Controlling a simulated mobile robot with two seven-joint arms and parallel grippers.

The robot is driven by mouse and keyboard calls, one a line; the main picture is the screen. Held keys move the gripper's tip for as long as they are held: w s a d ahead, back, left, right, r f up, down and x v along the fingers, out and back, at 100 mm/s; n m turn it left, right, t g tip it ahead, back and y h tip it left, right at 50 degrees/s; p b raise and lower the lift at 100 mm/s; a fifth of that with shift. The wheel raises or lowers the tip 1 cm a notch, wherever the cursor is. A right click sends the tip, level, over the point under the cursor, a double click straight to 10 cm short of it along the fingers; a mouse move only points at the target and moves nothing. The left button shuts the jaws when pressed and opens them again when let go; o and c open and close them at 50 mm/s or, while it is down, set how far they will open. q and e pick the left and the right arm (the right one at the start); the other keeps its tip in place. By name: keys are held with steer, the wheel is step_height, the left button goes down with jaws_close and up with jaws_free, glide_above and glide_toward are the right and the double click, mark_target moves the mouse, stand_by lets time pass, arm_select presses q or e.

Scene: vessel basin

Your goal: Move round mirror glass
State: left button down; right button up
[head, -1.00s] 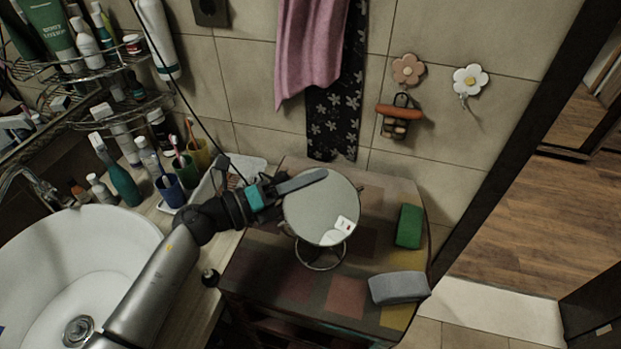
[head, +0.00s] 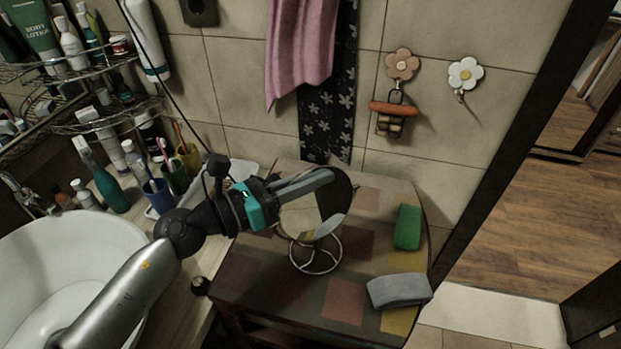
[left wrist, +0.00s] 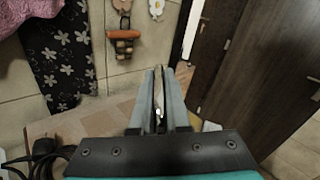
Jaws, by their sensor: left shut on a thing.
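The round mirror (head: 300,219) stands on its wire base (head: 315,256) on the patchwork-coloured table (head: 257,262). Its glass faces partly toward me and looks tilted. My left gripper (head: 324,180) reaches in from the left, its fingers across the upper part of the mirror. In the left wrist view the two fingers (left wrist: 159,100) are nearly together with a thin edge between them, which is the mirror. The fingers hide part of the mirror's rim in the head view. My right gripper is not in view.
A green sponge (head: 408,227) and a grey cloth-like block (head: 398,290) lie on the table's right side. The white basin (head: 60,265) is at left, with cups and bottles behind it. A pink towel (head: 300,50) hangs on the wall above.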

arm_select(q)
steer(key=shift+s+d+m, duration=0.1)
steer(key=shift+s+m, duration=0.05)
steer(key=shift+m, duration=0.25)
stand_by(0.3)
steer(key=c, duration=0.9)
jaws_free()
steer(key=shift+s+a+b, duration=0.25)
steer(key=shift+a+b, duration=0.05)
steer(key=shift+a, duration=0.15)
steer(key=b+v, duration=0.4)
steer(key=v, duration=1)
